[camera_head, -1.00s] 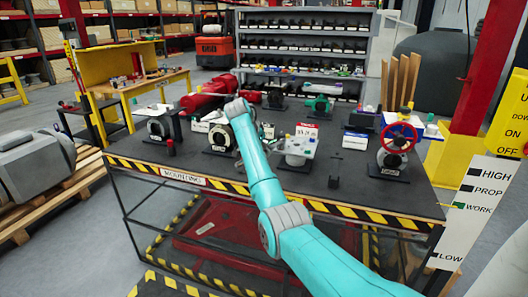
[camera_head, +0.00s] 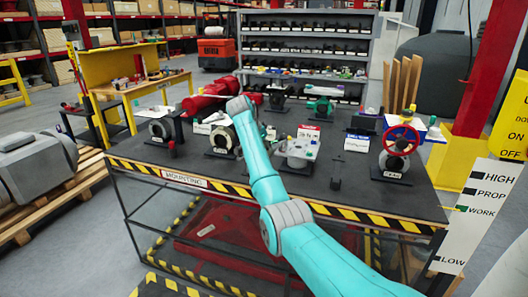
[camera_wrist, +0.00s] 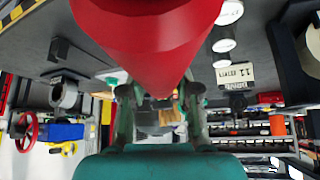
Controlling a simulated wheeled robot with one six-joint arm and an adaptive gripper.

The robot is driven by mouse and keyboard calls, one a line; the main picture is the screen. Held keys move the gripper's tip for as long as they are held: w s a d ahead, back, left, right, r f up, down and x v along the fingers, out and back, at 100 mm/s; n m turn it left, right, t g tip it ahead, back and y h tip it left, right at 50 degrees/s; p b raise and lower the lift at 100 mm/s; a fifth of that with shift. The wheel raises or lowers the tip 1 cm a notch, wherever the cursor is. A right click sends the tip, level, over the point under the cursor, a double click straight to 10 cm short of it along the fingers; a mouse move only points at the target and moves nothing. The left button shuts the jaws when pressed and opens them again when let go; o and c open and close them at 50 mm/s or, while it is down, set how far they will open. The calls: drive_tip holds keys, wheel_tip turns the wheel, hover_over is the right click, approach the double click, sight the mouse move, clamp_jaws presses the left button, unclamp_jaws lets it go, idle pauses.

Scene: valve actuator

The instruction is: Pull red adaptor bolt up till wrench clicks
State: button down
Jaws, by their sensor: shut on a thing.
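A long red cylinder-like body (camera_head: 205,100) lies on the far side of the bench in the head view, left of and behind my arm's wrist. In the wrist view, a large red tapered part (camera_wrist: 150,40) fills the top centre and narrows towards my gripper (camera_wrist: 158,105). My gripper's fingers stand on both sides of its narrow end and are shut on it. The head view hides my gripper behind my own arm. I cannot make out a separate adaptor bolt or a wrench in either view, nor whether the red part has lifted.
The dark bench (camera_head: 260,180) has a striped front edge. A valve with a red handwheel (camera_head: 401,139) stands at the right. A round flanged part (camera_head: 222,138) and a grey part (camera_head: 298,150) flank my arm. A shelf rack (camera_head: 305,45) stands behind. The bench's front middle is mostly clear.

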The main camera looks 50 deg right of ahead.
drive_tip(key=shift+w+a+r, duration=0.1)
drive_tip(key=shift+a+r, duration=0.05)
drive_tip(key=shift+r, duration=0.25)
drive_tip(key=shift+w+a+r, duration=0.1)
drive_tip(key=shift+a+r, duration=0.05)
drive_tip(key=shift+r, duration=0.85)
drive_tip(key=shift+s+d+r, duration=0.1)
drive_tip(key=shift+r, duration=0.35)
